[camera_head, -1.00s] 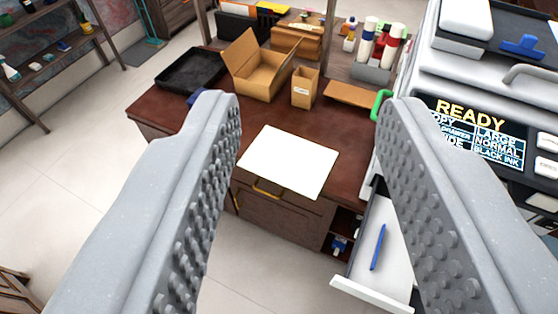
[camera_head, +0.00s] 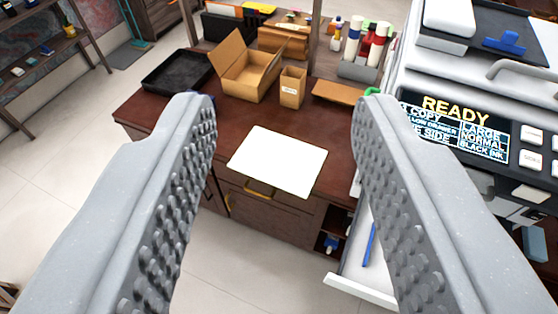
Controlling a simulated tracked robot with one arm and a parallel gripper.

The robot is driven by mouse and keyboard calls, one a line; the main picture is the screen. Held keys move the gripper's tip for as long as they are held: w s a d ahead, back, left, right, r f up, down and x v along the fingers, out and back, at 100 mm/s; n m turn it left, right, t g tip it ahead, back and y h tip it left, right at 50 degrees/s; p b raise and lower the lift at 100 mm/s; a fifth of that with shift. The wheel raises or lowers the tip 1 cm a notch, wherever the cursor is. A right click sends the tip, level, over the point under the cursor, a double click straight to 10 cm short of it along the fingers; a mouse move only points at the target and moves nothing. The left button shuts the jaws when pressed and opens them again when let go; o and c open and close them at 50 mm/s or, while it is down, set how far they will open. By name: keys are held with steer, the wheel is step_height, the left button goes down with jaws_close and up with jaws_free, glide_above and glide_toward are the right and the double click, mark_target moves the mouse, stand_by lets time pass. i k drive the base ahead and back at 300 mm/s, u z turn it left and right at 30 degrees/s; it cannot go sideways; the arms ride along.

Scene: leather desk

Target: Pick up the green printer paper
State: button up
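My gripper (camera_head: 284,103) is open and empty, with its two studded grey fingers wide apart in the foreground. A pale, nearly white sheet of paper (camera_head: 277,160) lies flat at the front edge of the dark red-brown desk (camera_head: 150,112). It shows between the fingers, beyond and below the fingertips, and nothing touches it. No paper in view looks clearly green. A small green piece (camera_head: 372,91) shows at the printer's left side, partly behind the right fingertip.
The large printer (camera_head: 475,95) with a READY screen stands at the right. Its open drawer (camera_head: 352,285) holds a blue pen (camera_head: 369,245). An open cardboard box (camera_head: 245,75), a small carton (camera_head: 292,88) and a black tray (camera_head: 177,72) stand behind the paper.

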mark_target(292, 166)
steer(key=k, duration=0.65)
steer(key=z, duration=0.55)
steer(key=i, duration=1.35)
steer(key=u, duration=0.45)
